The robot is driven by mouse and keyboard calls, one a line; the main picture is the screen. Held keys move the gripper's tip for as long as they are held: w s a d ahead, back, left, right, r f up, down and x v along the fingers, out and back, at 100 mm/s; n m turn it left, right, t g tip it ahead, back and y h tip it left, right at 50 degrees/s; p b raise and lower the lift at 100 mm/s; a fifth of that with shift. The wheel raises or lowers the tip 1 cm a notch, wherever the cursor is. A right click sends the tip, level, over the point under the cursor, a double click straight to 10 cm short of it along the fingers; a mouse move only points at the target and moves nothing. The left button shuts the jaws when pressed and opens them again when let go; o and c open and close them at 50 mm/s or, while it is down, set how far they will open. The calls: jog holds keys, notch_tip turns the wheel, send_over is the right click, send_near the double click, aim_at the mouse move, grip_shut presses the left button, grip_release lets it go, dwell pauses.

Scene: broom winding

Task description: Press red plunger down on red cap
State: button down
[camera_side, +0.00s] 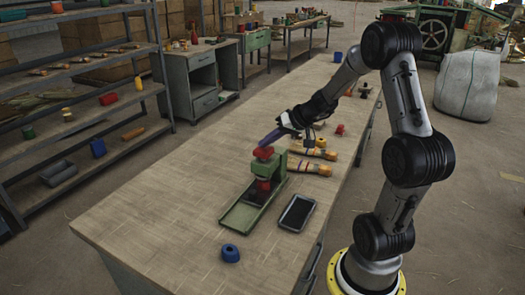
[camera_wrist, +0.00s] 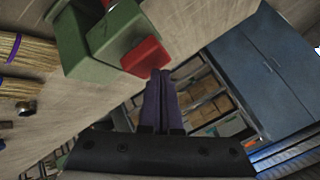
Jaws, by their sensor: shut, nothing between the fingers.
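The green press (camera_side: 278,168) stands on the workbench with its tray toward the front left. The red plunger (camera_side: 263,152) tops it and appears raised. A dark red piece (camera_side: 263,186), perhaps the red cap, sits low inside the press, partly hidden by its frame. My gripper (camera_side: 264,144) has purple fingers, shut and empty, with tips just above the plunger. In the wrist view the tips (camera_wrist: 160,75) are beside the plunger's edge; I cannot tell whether they touch.
More small caps are farther back on the workbench (camera_side: 150,215). The bench's front left is clear.

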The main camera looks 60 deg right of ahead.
jog(key=shift+f, duration=0.9)
dwell(0.5)
jog(key=shift+r, duration=1.5)
notch_tip(320, 180, up, 6)
dwell(0.6)
